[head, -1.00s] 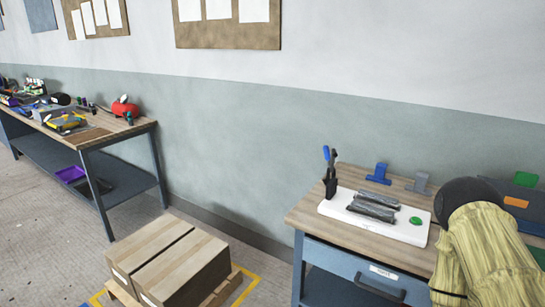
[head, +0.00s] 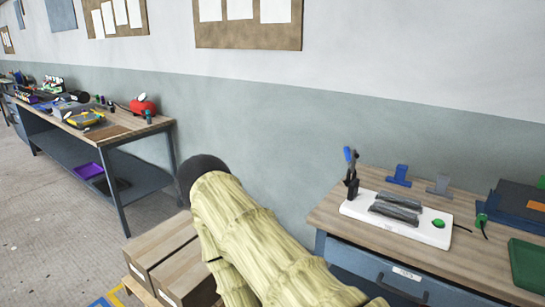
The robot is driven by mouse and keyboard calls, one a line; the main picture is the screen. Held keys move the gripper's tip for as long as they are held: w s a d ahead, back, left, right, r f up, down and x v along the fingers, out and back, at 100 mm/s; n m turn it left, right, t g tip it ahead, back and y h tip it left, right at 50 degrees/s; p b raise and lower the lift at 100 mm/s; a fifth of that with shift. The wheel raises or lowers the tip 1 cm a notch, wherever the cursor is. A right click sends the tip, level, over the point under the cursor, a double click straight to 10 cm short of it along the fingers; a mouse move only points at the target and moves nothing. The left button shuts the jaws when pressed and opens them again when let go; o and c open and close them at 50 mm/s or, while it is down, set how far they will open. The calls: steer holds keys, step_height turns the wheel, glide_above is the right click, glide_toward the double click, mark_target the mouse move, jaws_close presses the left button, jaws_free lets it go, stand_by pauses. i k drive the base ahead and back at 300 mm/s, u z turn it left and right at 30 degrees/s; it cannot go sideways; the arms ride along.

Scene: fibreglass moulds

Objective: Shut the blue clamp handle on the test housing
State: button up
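The test housing (head: 420,230) is a white, flat block on the wooden bench at right. A clamp with a blue handle (head: 348,157) stands at its left end. The handle points up, and its dark lower part (head: 352,186) sits on the housing. Two grey ribbed pieces lie side by side on the housing top, and a green button (head: 438,223) is at its right end. My arm, in a pale yellow sleeve, crosses the lower middle of the head view, left of the housing and apart from it. My gripper's fingers do not show.
Blue and grey clamp-like stands (head: 399,175) are behind the housing. A dark green case (head: 527,265) lies at the bench's right. Wooden boxes (head: 165,255) on a pallet stand on the floor, partly behind my arm. A cluttered workbench (head: 112,130) is at left.

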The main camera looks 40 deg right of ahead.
mark_target(346, 149)
steer(key=u, duration=0.5)
steer(key=i, duration=3.65)
steer(key=z, duration=3.95)
